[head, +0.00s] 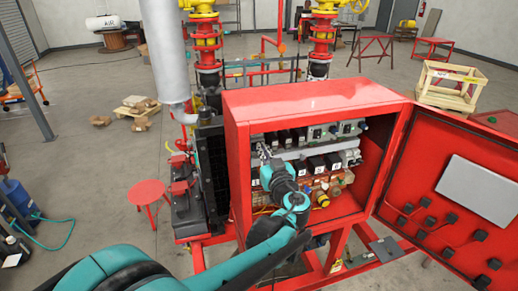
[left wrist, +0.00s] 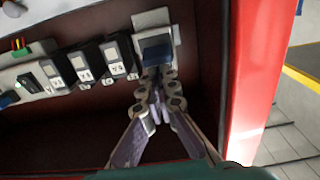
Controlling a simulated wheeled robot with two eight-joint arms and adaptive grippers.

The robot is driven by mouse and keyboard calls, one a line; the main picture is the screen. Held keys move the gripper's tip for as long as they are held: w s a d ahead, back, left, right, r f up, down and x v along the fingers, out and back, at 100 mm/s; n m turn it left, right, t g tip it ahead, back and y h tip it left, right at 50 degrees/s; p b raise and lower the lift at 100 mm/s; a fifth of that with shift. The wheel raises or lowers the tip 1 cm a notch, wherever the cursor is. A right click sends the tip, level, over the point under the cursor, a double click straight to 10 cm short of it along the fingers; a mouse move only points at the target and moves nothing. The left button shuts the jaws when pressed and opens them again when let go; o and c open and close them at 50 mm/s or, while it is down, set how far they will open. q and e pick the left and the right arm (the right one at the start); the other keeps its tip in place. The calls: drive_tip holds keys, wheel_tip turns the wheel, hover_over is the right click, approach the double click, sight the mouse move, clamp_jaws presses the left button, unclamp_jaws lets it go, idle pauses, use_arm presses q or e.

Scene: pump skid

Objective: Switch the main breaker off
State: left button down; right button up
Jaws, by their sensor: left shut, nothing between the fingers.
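A grey-white device with a blue part (left wrist: 157,50) sits at the end of a row of modules, close to the cabinet's side wall, in the left wrist view. I take it to be the main breaker, but its label cannot be read. My left gripper (left wrist: 154,76) is shut and empty, its fingertips right at the blue part; I cannot tell whether they touch it. The tips hide part of the device and its lever position is unclear. In the head view my left gripper (head: 265,152) reaches into the cabinet's upper left. My right gripper is not in view.
The red cabinet (head: 315,101) stands open, its door (head: 425,170) swung out to the right. Dark modules (left wrist: 84,65) line the row beside the blue part. The red side wall (left wrist: 252,70) is close to the gripper. A lower row of numbered modules (head: 314,165) sits below.

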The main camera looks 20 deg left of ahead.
use_arm(q)
drive_tip(key=v, duration=0.6)
drive_tip(key=shift+s+d+f, duration=0.2)
drive_tip(key=shift+s+d, duration=0.05)
drive_tip(key=shift+s, duration=0.05)
idle(0.5)
drive_tip(key=shift+f, duration=0.1)
